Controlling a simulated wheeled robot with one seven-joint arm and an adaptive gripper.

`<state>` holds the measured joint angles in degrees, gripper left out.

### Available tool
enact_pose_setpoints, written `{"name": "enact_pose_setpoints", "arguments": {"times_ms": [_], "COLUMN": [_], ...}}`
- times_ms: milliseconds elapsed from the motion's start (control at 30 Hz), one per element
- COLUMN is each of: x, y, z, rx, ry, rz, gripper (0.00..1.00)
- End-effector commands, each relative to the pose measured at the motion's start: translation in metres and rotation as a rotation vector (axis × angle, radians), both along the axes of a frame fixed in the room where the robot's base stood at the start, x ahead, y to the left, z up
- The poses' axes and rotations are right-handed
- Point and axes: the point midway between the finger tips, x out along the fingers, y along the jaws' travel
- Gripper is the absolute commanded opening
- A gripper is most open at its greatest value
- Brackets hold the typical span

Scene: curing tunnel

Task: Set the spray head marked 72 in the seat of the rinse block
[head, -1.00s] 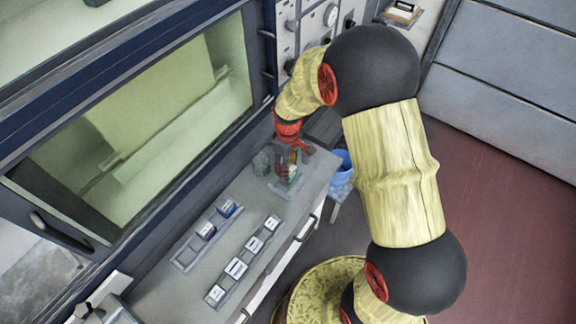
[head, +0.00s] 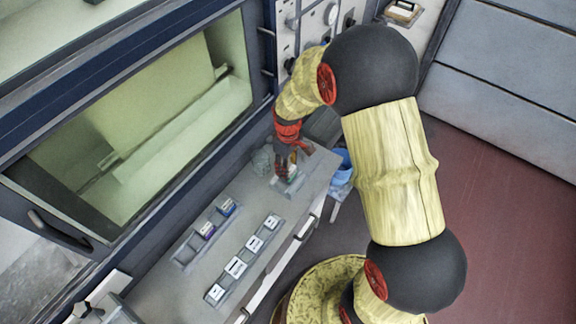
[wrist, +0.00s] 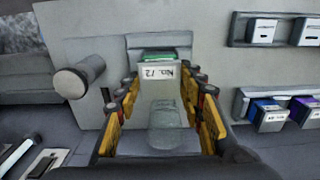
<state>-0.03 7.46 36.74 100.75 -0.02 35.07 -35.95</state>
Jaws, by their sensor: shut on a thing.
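My gripper (head: 287,171) is over the far end of the bench, pointing down. In the wrist view its yellow-padded fingers (wrist: 161,112) are on either side of a grey spray head (wrist: 165,128). The head has a green band and a white label that reads "No. 72" upside down. In the head view the spray head (head: 292,184) shows small below the fingers. It is low over a grey block (head: 277,187), which I take for the rinse block. The seat is hidden by the spray head and fingers; I cannot tell whether the head touches it.
A rack (head: 230,284) holds several white-labelled pieces. A second rack (head: 183,262) holds a blue and a purple one. A grey cylinder (wrist: 80,77) stands close to my left finger. A blue bucket (head: 342,170) is beyond the bench edge. The tunnel window (head: 150,130) flanks the bench.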

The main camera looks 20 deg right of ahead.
Motion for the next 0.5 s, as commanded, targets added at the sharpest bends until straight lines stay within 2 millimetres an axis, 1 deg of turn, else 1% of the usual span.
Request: {"name": "enact_pose_setpoints", "arguments": {"times_ms": [500], "x": [0.0005], "y": [0.0000], "z": [-0.0069], "rx": [0.000], "ry": [-0.001], "rz": [0.000], "gripper": [0.08]}}
